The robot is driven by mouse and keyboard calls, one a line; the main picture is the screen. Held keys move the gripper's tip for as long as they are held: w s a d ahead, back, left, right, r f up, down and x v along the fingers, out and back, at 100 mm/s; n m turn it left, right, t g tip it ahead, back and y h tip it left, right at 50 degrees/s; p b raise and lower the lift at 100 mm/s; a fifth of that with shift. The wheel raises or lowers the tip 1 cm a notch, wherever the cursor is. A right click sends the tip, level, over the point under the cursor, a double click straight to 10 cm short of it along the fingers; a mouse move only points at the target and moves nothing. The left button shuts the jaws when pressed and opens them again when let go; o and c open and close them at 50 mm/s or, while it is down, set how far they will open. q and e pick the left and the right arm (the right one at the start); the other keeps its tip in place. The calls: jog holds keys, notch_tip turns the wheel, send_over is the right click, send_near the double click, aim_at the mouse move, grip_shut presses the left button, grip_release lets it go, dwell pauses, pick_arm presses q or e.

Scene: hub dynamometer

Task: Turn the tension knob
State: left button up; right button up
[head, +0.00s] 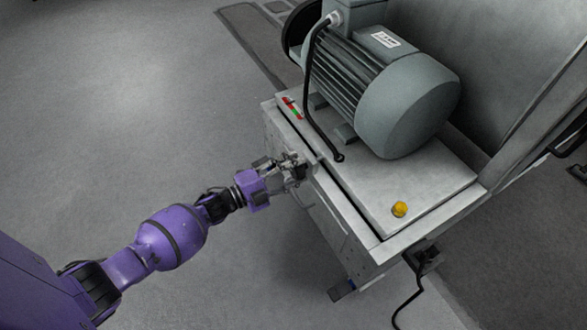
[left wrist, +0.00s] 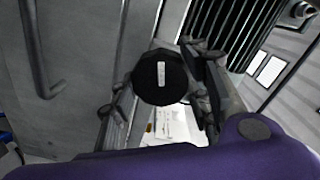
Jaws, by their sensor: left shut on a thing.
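The tension knob (left wrist: 147,82) is a round black knob with a white pointer mark, in the middle of the left wrist view. The mark stands nearly upright in that picture. My left gripper (head: 298,166) is at the side of the machine cabinet, near its top edge. In the left wrist view its fingers (left wrist: 160,95) lie on both sides of the knob, shut on it. In the head view the gripper hides the knob. My right gripper is not in view.
A large grey-green motor (head: 385,95) stands on the cabinet top (head: 365,190). A yellow button (head: 399,209) and a small red and green panel (head: 292,108) are on the top. A black cable (head: 312,105) runs down beside the motor. The floor at left is clear.

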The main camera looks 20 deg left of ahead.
pick_arm(q)
jog(key=n, duration=0.2)
jog(key=shift+s+n+p, duration=0.1)
jog(key=shift+n+p, duration=0.2)
jog(key=shift+n, duration=0.1)
jog(key=n, duration=0.3)
jog(key=shift+d+n, duration=0.1)
jog(key=shift+n, duration=0.2)
jog(key=n+p, duration=0.1)
jog(key=n, duration=0.5)
jog(key=shift+r, duration=0.1)
jog(key=n, duration=0.6)
jog(key=shift+r+n, duration=0.1)
jog(key=shift+n, duration=0.3)
jog(key=n+b, duration=0.1)
jog(key=n, duration=0.3)
jog(key=shift+n, duration=0.3)
jog(key=shift+w+r+n, duration=0.1)
jog(key=shift+w+n, duration=0.1)
jog(key=shift+n, duration=0.4)
jog(key=shift+a, duration=0.2)
jog(key=o, duration=1.1)
jog(key=shift+r, duration=0.1)
